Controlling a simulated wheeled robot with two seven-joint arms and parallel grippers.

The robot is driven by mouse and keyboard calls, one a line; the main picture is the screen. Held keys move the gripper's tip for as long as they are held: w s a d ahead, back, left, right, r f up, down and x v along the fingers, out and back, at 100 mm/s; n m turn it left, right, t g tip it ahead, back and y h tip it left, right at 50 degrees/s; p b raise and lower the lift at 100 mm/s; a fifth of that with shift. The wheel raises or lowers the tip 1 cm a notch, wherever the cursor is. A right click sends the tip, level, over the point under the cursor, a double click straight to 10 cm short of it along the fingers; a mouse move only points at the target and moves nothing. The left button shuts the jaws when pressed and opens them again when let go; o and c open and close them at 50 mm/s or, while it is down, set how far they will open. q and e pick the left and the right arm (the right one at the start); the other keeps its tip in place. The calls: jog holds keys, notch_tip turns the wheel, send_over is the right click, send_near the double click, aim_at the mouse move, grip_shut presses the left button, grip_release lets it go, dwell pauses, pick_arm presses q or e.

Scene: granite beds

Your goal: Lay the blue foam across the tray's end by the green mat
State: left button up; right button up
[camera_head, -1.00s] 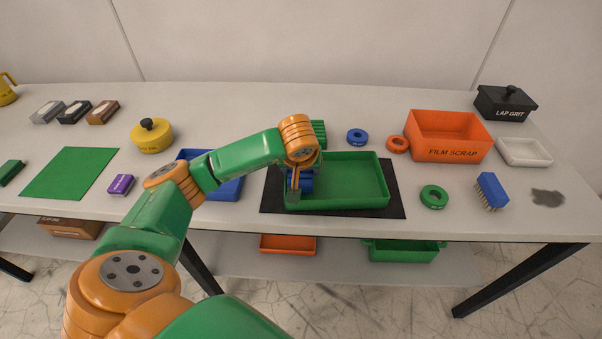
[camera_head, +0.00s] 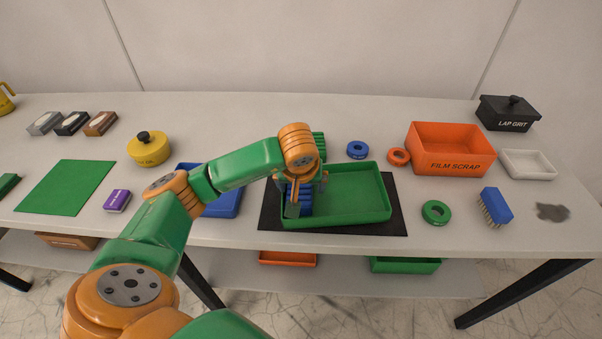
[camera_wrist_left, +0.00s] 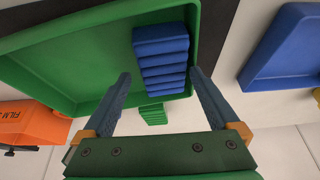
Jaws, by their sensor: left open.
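The blue foam (camera_head: 305,201), a ribbed block, lies inside the green tray (camera_head: 365,215) at its left end, the end towards the green mat (camera_head: 65,187). In the left wrist view the foam (camera_wrist_left: 160,58) lies along the tray's end wall (camera_wrist_left: 192,45). My left gripper (camera_head: 307,194) is over that end, its fingers open on either side of the foam with gaps showing. In the head view the arm and fingers hide part of the foam. My right gripper is not in view.
The tray stands on a black mat (camera_head: 398,220). A green ribbed block (camera_head: 319,145) is behind it, and a blue tray (camera_head: 222,204) is to its left. Blue (camera_head: 357,150), orange (camera_head: 398,156) and green (camera_head: 436,212) rings lie behind and to the right.

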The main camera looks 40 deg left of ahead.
pick_arm(q)
jog(key=shift+s+a+r, duration=0.1)
jog(key=shift+s+r, duration=0.25)
jog(key=shift+r, duration=0.3)
jog(key=shift+s+r, duration=0.3)
jog(key=shift+r, duration=0.3)
jog(key=p+v, duration=0.2)
jog(key=v, duration=0.5)
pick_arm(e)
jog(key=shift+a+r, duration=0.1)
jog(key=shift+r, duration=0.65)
pick_arm(q)
jog(key=shift+d, duration=0.3)
